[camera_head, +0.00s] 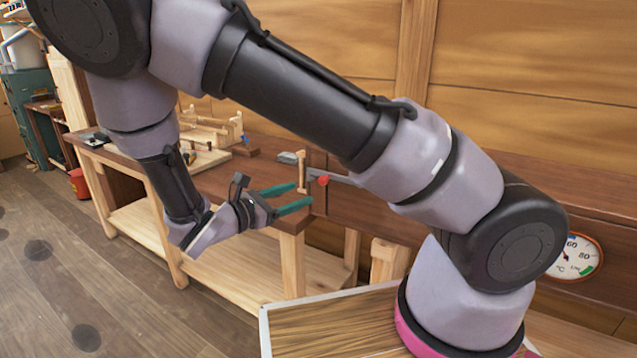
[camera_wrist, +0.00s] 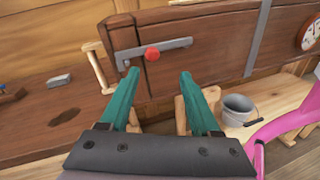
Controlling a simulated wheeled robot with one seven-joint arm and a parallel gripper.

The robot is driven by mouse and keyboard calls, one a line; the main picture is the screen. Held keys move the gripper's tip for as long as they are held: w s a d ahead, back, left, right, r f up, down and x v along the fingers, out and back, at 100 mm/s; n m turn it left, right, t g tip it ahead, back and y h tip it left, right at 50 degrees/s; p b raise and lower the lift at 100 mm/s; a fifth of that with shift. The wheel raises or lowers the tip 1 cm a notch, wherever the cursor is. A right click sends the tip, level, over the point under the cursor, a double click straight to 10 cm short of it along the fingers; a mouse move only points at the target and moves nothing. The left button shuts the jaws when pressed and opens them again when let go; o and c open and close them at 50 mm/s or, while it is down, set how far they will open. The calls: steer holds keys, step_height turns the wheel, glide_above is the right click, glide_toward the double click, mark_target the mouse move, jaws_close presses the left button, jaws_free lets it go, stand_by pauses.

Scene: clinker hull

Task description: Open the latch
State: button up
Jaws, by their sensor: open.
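The latch is a flat grey metal bar (camera_wrist: 176,45) with a red knob (camera_wrist: 152,54), lying nearly level across a seam in a dark wooden panel (camera_wrist: 215,60). In the head view the red knob (camera_head: 323,181) shows just past my fingertips, and my arm hides part of the bar. My gripper (camera_head: 303,195) has two green fingers, spread apart and empty. In the wrist view my gripper (camera_wrist: 160,73) points at the panel, with the knob above and between the fingertips. The fingers look apart from the latch; the exact gap is hard to tell.
A pale wooden handle-like piece (camera_wrist: 98,65) stands left of the latch. A small grey block (camera_wrist: 60,80) lies on the workbench (camera_head: 222,182). A grey bucket (camera_wrist: 236,109) is at lower right, and a round gauge (camera_head: 577,256) is on the right. Floor at left is open.

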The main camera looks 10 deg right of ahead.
mark_target(320, 181)
steer(key=shift+n+t, duration=0.5)
steer(key=shift+t, duration=0.1)
steer(key=x, duration=0.9)
steer(key=shift+w+d+f, duration=0.1)
steer(key=shift+w+f, duration=0.05)
steer(key=shift+w, duration=0.4)
jaws_close()
stand_by(0.4)
